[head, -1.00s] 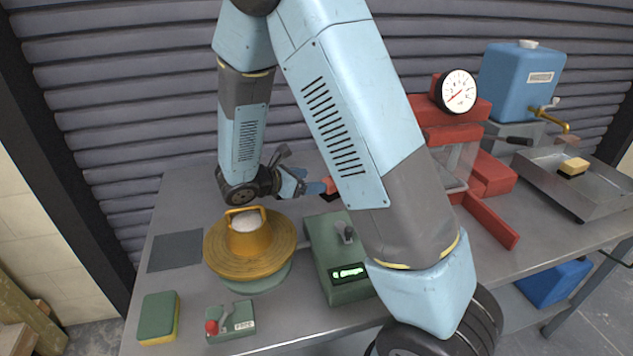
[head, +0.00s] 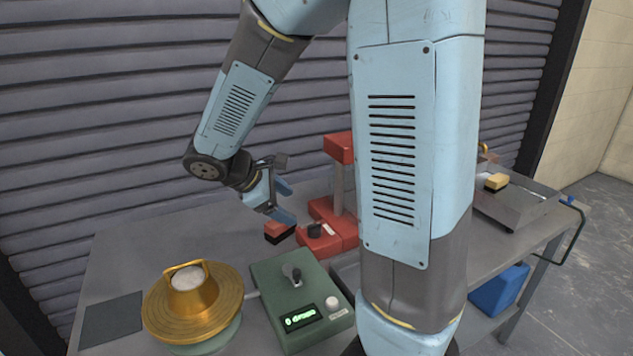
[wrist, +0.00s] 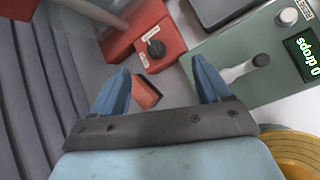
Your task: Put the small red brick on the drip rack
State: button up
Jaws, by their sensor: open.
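The small red brick (head: 278,232) has a red top and a dark lower part. It sits on the bench near the red press-like machine. In the wrist view the brick (wrist: 146,93) shows beyond the fingers, close beside the left one. My gripper (head: 284,203) is open, its blue fingers just above the brick in the head view. In the wrist view the open gripper (wrist: 161,66) shows a wide gap between its fingers. Whether a finger touches the brick, I cannot tell. I cannot clearly make out the drip rack; my arm hides part of the bench.
The red machine (head: 325,222) stands just right of the brick. A green box with a display (head: 302,303) and a round brass-coloured table (head: 193,306) are in front. A metal tray (head: 525,203) with a yellow block (head: 496,181) is at right. Bench left of the gripper is clear.

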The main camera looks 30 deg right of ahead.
jog(key=s+r+m+t+y, duration=0.4)
jog(key=s+r+m+y, duration=0.4)
jog(key=s+r+m, duration=0.4)
jog(key=s, duration=0.2)
jog(key=shift+s+d+m+t, duration=0.3)
jog(key=shift+s+d, duration=0.1)
jog(key=shift+s+a+r, duration=0.1)
jog(key=shift+a, duration=0.05)
jog(key=shift+c, duration=0.5)
jog(key=shift+m, duration=0.3)
jog(key=shift+c, duration=0.9)
jog(key=shift+m+y, duration=0.3)
jog(key=shift+m, duration=0.6)
jog(key=w, duration=0.1)
jog(key=w+d, duration=0.1)
jog(key=w, duration=0.1)
jog(key=w+d, duration=0.1)
jog(key=shift+w, duration=0.15)
jog(key=shift+c, duration=0.2)
jog(key=m+g, duration=0.5)
jog(key=m, duration=0.6)
send_over(281, 228)
jog(key=w+d, duration=0.1)
jog(key=w, duration=0.2)
notch_tip(281, 228, down, 14)
jog(key=f, duration=0.1)
notch_tip(281, 228, down, 7)
jog(key=shift+s+d+f, duration=0.15)
jog(key=shift+a+f, duration=0.2)
jog(key=shift+f, duration=2.5)
